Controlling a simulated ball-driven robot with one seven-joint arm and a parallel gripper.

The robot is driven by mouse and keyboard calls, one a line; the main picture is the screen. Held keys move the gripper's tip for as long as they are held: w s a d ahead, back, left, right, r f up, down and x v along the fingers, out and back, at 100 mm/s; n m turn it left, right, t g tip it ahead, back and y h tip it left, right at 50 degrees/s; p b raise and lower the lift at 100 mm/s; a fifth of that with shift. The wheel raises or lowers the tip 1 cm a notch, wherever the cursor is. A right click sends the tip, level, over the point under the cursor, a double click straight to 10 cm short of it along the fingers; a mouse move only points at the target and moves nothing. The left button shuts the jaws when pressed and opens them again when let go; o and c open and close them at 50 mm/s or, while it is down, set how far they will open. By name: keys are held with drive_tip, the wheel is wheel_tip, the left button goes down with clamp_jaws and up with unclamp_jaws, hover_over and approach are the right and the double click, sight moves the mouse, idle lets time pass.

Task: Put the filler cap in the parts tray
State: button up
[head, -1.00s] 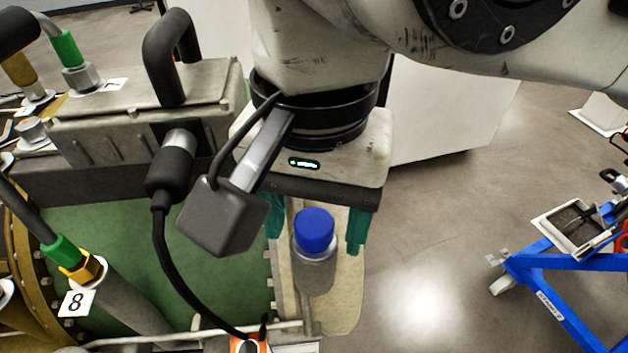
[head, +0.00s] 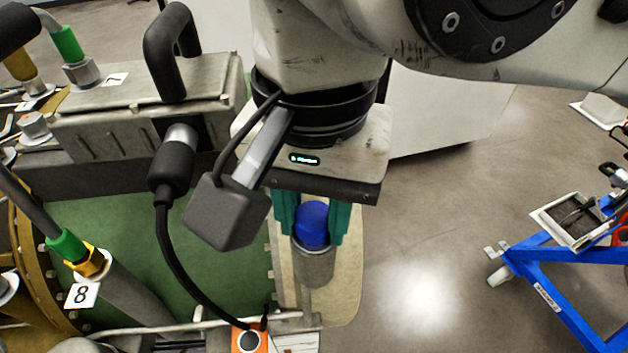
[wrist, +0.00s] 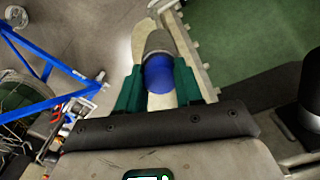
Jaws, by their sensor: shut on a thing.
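The filler cap (head: 312,223) is a blue round cap on top of a grey cylindrical neck (head: 314,264) beside the green casing. My gripper (head: 312,232) points down over it, with its teal fingers shut on the cap from both sides. In the wrist view the blue cap (wrist: 159,78) sits between the two teal fingers (wrist: 158,92), still at the mouth of the grey neck (wrist: 158,42). I cannot tell whether the cap is loose on the neck. A tray-like holder (head: 572,218) with dark contents sits on the blue stand at the right; it may be the parts tray.
The blue stand (head: 575,258) stands on the floor at the right, with open floor (head: 430,240) between. A black cable connector (head: 172,170) and a grey box with a black handle (head: 168,50) are close at left. A plate marked 8 (head: 81,295) is lower left.

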sight(314, 215)
clamp_jaws()
drive_tip(key=shift+r+p, duration=0.65)
idle(0.4)
drive_tip(key=shift+r+p, duration=0.9)
drive_tip(key=shift+p, duration=0.1)
drive_tip(key=shift+f, duration=0.1)
